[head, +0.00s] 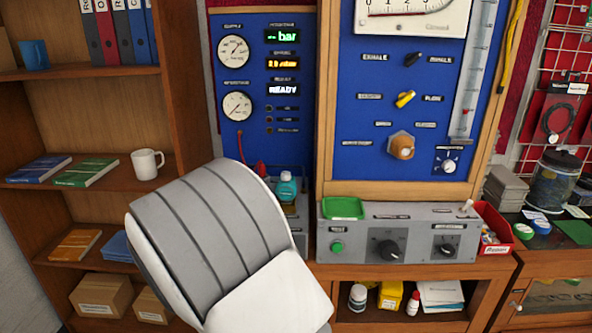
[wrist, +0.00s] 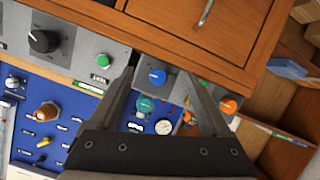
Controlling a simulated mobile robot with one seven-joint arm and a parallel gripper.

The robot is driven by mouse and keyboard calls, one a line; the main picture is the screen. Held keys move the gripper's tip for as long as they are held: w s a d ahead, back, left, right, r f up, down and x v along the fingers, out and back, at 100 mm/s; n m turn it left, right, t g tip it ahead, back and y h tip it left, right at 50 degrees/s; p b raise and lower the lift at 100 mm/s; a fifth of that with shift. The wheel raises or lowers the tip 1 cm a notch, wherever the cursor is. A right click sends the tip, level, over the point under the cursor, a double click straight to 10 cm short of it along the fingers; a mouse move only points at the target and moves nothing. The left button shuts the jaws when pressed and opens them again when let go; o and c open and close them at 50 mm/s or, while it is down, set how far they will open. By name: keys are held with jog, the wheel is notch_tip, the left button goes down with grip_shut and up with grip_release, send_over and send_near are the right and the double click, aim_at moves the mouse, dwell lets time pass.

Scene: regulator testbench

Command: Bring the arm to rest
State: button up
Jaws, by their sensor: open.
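My arm (head: 225,250), a grey and white link, rises in front of the bench in the head view and hides part of the bench's left end. My gripper (wrist: 161,74) shows in the wrist view only, with two dark fingers spread apart and nothing between them. Beyond the fingers are a grey box with a blue knob (wrist: 157,76) and an orange knob (wrist: 228,105), and a teal-capped thing (wrist: 146,104). I cannot tell whether the fingers touch anything. The gripper is not visible in the head view.
A blue panel (head: 345,120) with knobs and gauges stands behind a grey control box (head: 360,245). A teal-capped bottle (head: 286,187) stands beside my arm. A shelf with a white mug (head: 147,163) is at left. A red bin (head: 492,232) and a jar (head: 553,180) are at right.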

jog(key=s+d+r+m+g+y+p, duration=0.1)
jog(key=s+d+r+g+y, duration=0.15)
jog(key=r, duration=0.55)
jog(key=s+d+r+m+g+y+p, duration=0.1)
jog(key=s+d+r+g+y+p, duration=0.15)
jog(key=r, duration=0.65)
jog(key=s+d+r+g+h, duration=0.1)
jog(key=s+d+r, duration=0.3)
jog(key=s, duration=0.3)
jog(key=s+d+r+g+h, duration=0.2)
jog(key=s+d+r, duration=0.2)
jog(key=s+d, duration=0.2)
jog(key=shift+s+d+r+m+h+p, duration=0.3)
jog(key=shift+s+d+r+p, duration=0.05)
jog(key=shift+s+d, duration=0.1)
